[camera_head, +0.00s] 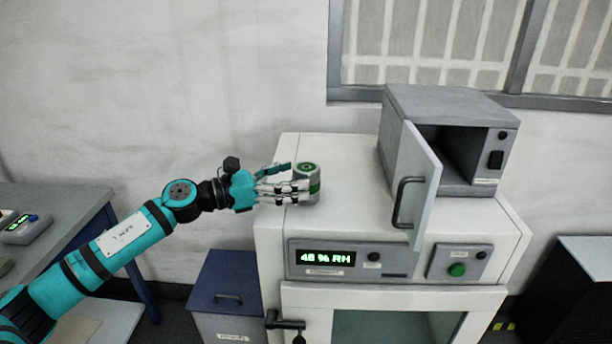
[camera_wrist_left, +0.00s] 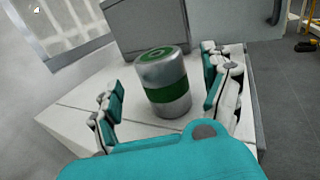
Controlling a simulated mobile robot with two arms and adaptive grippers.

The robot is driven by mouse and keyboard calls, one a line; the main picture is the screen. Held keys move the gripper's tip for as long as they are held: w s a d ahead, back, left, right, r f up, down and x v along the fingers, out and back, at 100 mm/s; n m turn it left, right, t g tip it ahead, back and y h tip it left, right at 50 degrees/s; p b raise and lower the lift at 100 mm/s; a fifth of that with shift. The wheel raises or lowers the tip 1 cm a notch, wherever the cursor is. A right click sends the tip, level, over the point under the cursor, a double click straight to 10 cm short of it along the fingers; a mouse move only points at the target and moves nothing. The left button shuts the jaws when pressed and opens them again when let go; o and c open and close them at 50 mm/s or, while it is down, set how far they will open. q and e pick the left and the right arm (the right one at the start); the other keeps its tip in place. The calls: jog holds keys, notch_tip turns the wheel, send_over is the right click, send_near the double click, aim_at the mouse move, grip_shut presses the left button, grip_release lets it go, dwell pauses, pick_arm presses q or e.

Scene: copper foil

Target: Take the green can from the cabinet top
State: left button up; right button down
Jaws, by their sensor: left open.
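The green can (camera_head: 308,177) is silver with a green band and a green-marked lid. It stands upright on the white cabinet top (camera_head: 340,160), near its left side. My left gripper (camera_head: 292,184) is open at the can, with its fingers reaching beside it. In the left wrist view the can (camera_wrist_left: 163,82) stands between the two spread finger groups of my left gripper (camera_wrist_left: 165,108), with a visible gap on the left side. On the right the fingers are close to the can, and I cannot tell if they touch. My right gripper is not in view.
A grey box oven (camera_head: 440,95) with its door (camera_head: 418,185) swung open stands on the cabinet top, right of the can. A blue-lidded bin (camera_head: 228,280) and a grey table (camera_head: 50,215) are at the left. The cabinet top between can and oven is clear.

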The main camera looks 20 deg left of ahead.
aim_at(294, 178)
pick_arm(q)
jog(key=p+x, duration=0.1)
jog(key=x, duration=0.2)
jog(key=shift+w+d+f, duration=0.1)
jog(key=shift+w+d, duration=0.1)
jog(key=shift+d, duration=0.1)
jog(key=shift+s+a, duration=0.1)
jog(key=shift+c, duration=1.1)
jog(key=c, duration=1.1)
jog(key=shift+c, duration=0.5)
